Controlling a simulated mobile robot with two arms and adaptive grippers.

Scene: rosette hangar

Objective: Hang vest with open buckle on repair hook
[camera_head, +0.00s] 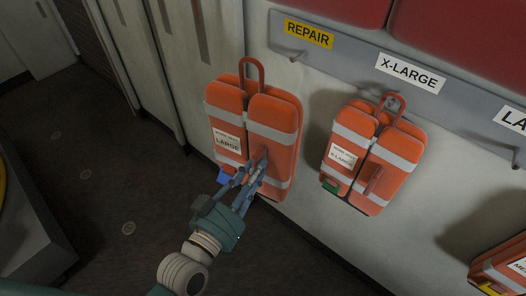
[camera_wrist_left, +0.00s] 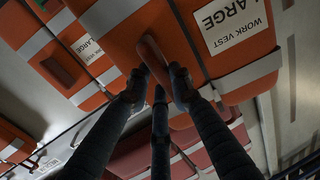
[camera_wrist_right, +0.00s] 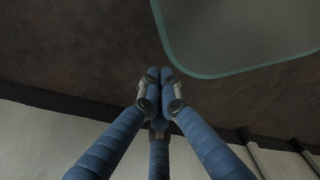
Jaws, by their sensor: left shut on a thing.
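An orange vest labelled LARGE (camera_head: 273,116), with grey bands and a red top loop (camera_head: 251,68), is held in front of the wall. My left gripper (camera_head: 254,174) is shut on its front handle, which also shows between the fingers in the left wrist view (camera_wrist_left: 152,56). The yellow REPAIR sign (camera_head: 309,34) is on the rail, with a small hook (camera_head: 297,57) below. The loop is left of this hook, apart from it in the picture. My right gripper (camera_wrist_right: 160,75) is shut and empty.
An X-LARGE vest (camera_head: 378,150) with a green buckle hangs right of the held vest. Another orange vest (camera_head: 503,255) with a yellow buckle is at lower right. The grey rail (camera_head: 350,68) runs along the wall. Dark floor (camera_head: 100,170) lies open at left.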

